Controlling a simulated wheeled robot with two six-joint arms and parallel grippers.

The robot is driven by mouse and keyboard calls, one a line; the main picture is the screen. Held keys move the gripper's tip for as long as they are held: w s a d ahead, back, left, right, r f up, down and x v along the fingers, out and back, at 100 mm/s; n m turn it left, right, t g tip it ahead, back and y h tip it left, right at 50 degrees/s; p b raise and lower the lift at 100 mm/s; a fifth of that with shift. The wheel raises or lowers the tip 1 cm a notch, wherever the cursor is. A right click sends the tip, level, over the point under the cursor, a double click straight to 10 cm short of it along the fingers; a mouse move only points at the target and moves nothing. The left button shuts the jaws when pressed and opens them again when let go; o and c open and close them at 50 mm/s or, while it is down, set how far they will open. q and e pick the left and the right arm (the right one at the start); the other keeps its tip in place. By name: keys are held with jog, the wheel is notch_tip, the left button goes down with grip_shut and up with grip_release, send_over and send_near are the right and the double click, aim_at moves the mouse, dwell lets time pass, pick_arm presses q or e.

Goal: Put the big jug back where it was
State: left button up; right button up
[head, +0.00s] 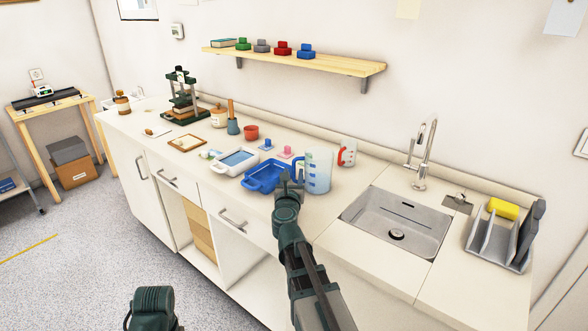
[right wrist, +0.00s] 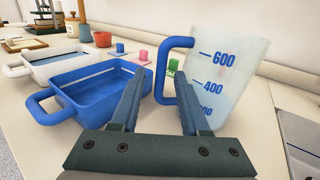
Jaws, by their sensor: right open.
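The big jug (head: 319,172) stands upright on the counter, left of the sink. It is clear with blue marks and a blue handle on its left side; the right wrist view shows it close (right wrist: 228,85). My right gripper (head: 289,178) is open and empty, just in front of the jug's handle. In the right wrist view, the handle lies ahead of the fingertips (right wrist: 158,78), nearer the right finger, which overlaps its lower part. I cannot tell whether they touch. My left gripper is out of view; only part of my left arm shows at the bottom.
A blue tray (head: 262,184) sits close left of the gripper, with a white tray (head: 224,169) beyond. A smaller jug with a red handle (head: 348,151) stands behind the big jug. The sink (head: 396,222) is to the right, with clear counter in front of the jug.

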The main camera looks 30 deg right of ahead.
jog(key=v, duration=0.6)
jog(key=shift+s+a, duration=0.2)
